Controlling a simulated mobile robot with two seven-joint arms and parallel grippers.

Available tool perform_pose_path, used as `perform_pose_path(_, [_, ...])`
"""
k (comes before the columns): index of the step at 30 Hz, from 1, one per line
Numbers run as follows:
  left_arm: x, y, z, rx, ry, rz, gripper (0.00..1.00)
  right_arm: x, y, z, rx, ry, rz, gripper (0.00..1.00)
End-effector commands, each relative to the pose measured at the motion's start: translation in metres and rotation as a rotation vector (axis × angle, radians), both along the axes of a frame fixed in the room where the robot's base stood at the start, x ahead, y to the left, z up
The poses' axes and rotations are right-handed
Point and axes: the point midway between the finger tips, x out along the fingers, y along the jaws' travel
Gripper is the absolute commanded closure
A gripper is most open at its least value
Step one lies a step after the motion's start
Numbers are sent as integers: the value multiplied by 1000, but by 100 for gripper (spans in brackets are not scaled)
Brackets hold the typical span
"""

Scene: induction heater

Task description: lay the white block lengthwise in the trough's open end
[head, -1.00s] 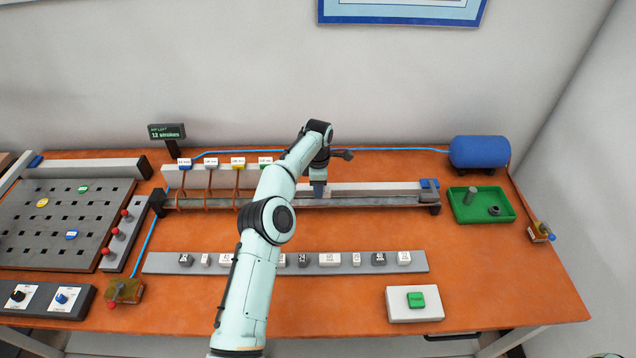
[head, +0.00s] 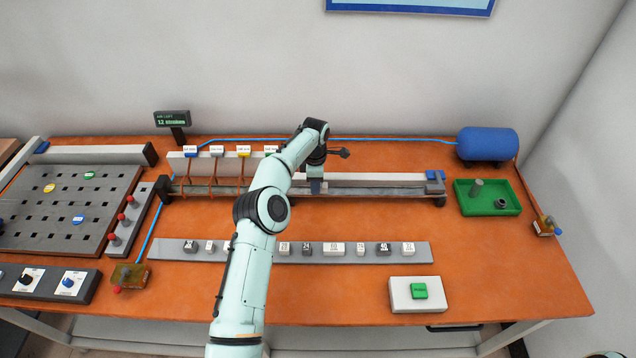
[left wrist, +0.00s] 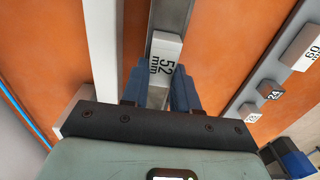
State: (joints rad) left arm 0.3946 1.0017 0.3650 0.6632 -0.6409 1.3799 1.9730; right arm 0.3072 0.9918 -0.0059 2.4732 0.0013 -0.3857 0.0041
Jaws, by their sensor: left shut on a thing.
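My left gripper (head: 316,187) is over the long grey trough (head: 385,191), near the trough's middle, and points down. In the left wrist view its blue fingers (left wrist: 158,90) are shut on a white block (left wrist: 165,62) marked "52 mm". The block's long side runs along the trough (left wrist: 172,14), with the trough's channel seen beyond and beneath it. I cannot tell whether the block touches the trough floor. The block is hidden by the gripper in the head view.
A grey strip with several marked blocks (head: 334,249) lies in front of the trough. Copper-coloured coils (head: 213,175) surround the trough's left part. A blue end piece (head: 435,176) is at its right end. A green tray (head: 487,207) and blue tank (head: 487,144) stand right.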

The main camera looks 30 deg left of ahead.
Motion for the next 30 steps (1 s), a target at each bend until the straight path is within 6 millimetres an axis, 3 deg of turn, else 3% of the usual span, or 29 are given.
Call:
perform_pose_path(25, [0, 0, -2, 0, 0, 0, 100, 2, 0, 2, 0, -2, 0, 57])
perform_pose_path(26, [0, 0, -2, 0, 0, 0, 68, 2, 0, 2, 0, -2, 0, 57])
perform_pose_path(27, [0, 0, -3, 0, 0, 0, 55, 2, 0, 2, 0, -2, 0, 57])
perform_pose_path(28, [0, 0, -3, 0, 0, 0, 45, 2, 0, 2, 0, -2, 0, 57])
perform_pose_path(30, [0, 0, -3, 0, 0, 0, 41, 2, 0, 2, 0, -2, 0, 57])
